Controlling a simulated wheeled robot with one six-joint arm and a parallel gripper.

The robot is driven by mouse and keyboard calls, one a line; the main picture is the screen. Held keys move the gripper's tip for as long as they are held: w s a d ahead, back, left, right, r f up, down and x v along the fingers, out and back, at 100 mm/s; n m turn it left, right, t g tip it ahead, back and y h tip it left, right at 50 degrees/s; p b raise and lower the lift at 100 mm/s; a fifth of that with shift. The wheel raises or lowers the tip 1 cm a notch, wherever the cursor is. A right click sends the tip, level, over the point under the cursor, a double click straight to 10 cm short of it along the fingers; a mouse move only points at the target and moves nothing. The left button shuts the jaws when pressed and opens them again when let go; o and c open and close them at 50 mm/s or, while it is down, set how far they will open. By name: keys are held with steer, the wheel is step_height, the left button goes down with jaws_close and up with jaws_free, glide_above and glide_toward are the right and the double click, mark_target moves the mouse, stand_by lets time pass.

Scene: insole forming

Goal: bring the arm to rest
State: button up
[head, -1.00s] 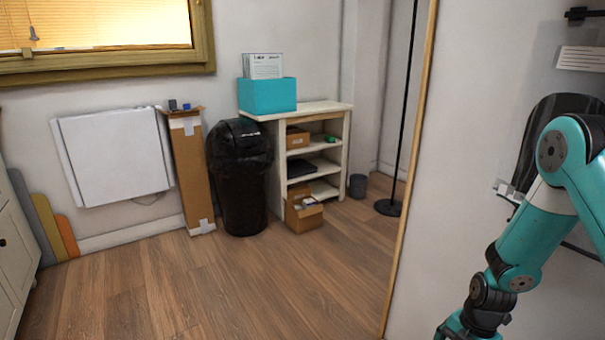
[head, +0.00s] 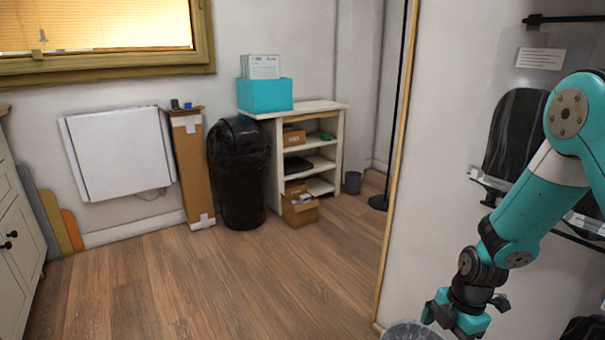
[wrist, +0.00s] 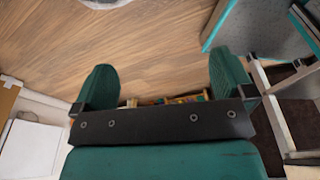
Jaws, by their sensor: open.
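My teal arm hangs at the right of the head view, bent at the elbow, with my gripper (head: 458,316) low near the bottom edge. The gripper points downward, beside the wall panel's edge. In the wrist view my gripper (wrist: 164,78) shows two dark teal fingers spread wide apart. Nothing is held between them; wood floor shows through the gap.
A pale round rim (head: 410,331) shows just below my gripper. A wall panel (head: 450,150) with a black insole-shaped piece (head: 513,132) stands behind my arm. A black bin (head: 237,172), a white shelf (head: 325,152) and a cabinet (head: 18,245) stand farther off. The middle floor (head: 220,290) is clear.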

steer(key=s+a+r+m+y, duration=0.1)
steer(key=s+a+r+m, duration=0.25)
steer(key=r, duration=0.35)
steer(key=s+a+r+m, duration=0.3)
steer(key=a+r, duration=0.1)
steer(key=r, duration=0.3)
steer(key=s+a+r+m+y, duration=0.1)
steer(key=s+a+r+m, duration=0.25)
steer(key=r, duration=0.35)
steer(key=s+a+r+m+p, duration=0.1)
steer(key=s+a+r+m, duration=0.1)
steer(key=s+r, duration=0.3)
steer(key=s+a+r+m, duration=0.2)
steer(key=s+m, duration=0.1)
steer(key=s, duration=0.3)
step_height(320, 180, up, 28)
steer(key=p, duration=2.7)
steer(key=shift+w+d+f+t+p, duration=0.2)
steer(key=shift+t+p, duration=0.1)
